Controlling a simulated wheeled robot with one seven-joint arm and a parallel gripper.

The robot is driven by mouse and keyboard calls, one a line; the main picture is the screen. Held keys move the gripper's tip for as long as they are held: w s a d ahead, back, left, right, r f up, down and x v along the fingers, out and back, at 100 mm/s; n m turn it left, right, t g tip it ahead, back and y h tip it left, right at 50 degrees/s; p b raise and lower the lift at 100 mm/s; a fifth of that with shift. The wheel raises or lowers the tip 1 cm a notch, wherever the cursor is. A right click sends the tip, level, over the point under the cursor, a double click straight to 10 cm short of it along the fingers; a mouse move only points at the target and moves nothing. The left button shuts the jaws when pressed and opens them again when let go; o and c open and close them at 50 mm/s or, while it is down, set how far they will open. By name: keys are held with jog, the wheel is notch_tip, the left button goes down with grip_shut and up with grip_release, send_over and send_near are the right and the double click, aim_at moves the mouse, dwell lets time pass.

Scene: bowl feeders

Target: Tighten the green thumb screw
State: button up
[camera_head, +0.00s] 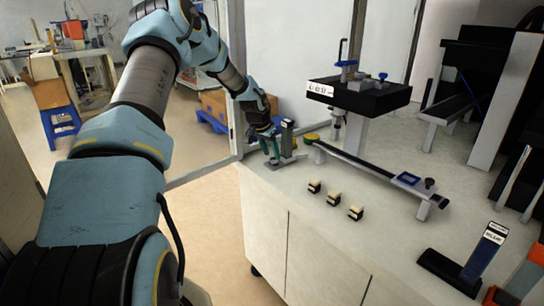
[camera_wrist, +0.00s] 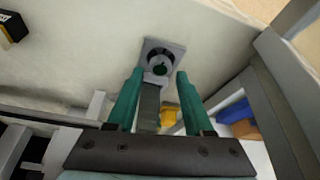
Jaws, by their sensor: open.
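My gripper (camera_wrist: 160,73) shows two green fingers standing apart in the wrist view. It also shows in the head view (camera_head: 274,158), low over the far left corner of the bench. In the head view the grey stand (camera_head: 288,136) rises beside my gripper, and the screw cannot be told apart from the green fingers.
A yellow knob (camera_head: 312,138) ends a long dark rail (camera_head: 365,164) just right of the stand. A black-topped feeder (camera_head: 372,97) stands behind. Several small dark blocks (camera_head: 333,198) lie on the bench (camera_head: 290,195). A glass partition (camera_head: 190,150) stands close on the left.

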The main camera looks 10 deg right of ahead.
jog(key=b+v, duration=0.1)
jog(key=v, duration=0.8)
jog(key=shift+a, duration=0.1)
jog(key=s+a+r+n+y+p, duration=0.1)
jog(key=s+a+r+n+p, duration=0.1)
jog(key=s+a, duration=0.9)
jog(key=s+a+r+n+g+y+p, duration=0.1)
jog(key=s+a+r+n+y+p, duration=0.1)
jog(key=s+a+n, duration=0.5)
jog(key=s+a+r, duration=0.1)
jog(key=s+a, duration=0.1)
jog(key=s, duration=0.4)
jog(key=s+a+r+p, duration=0.1)
jog(key=s+a, duration=0.2)
jog(key=s, duration=0.3)
jog(key=shift+s+a+r, duration=0.3)
